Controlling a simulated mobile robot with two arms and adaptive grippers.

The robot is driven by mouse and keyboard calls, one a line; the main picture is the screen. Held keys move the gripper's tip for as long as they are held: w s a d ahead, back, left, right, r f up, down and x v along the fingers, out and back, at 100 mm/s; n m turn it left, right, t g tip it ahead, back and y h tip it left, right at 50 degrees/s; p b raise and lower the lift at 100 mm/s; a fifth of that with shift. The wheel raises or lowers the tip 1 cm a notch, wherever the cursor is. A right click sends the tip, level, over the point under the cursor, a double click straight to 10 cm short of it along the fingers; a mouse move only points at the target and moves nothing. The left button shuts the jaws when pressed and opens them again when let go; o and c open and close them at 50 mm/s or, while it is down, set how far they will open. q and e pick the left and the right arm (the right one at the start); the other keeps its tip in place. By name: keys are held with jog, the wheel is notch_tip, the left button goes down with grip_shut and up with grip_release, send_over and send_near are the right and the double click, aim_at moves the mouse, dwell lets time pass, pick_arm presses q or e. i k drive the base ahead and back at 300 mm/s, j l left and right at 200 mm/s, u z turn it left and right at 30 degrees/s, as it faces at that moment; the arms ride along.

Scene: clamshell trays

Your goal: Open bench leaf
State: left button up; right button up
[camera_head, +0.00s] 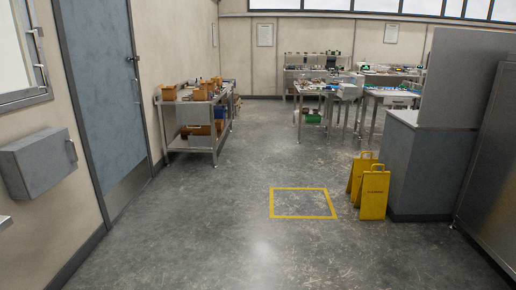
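I cannot tell a bench leaf apart in this view. A steel bench (190,145) with a lower shelf stands along the left wall, with orange bins on it. More work benches (385,94) stand at the back right, covered with small items too far off to make out. Neither of my grippers is in view.
A blue-grey door (100,85) and a grey wall box (40,162) are on the left. Two yellow floor signs (374,193) stand beside a grey counter (420,170) on the right. A yellow square (303,189) marks the floor. The middle floor is clear.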

aim_at(198, 114)
jog(key=i, duration=11.1)
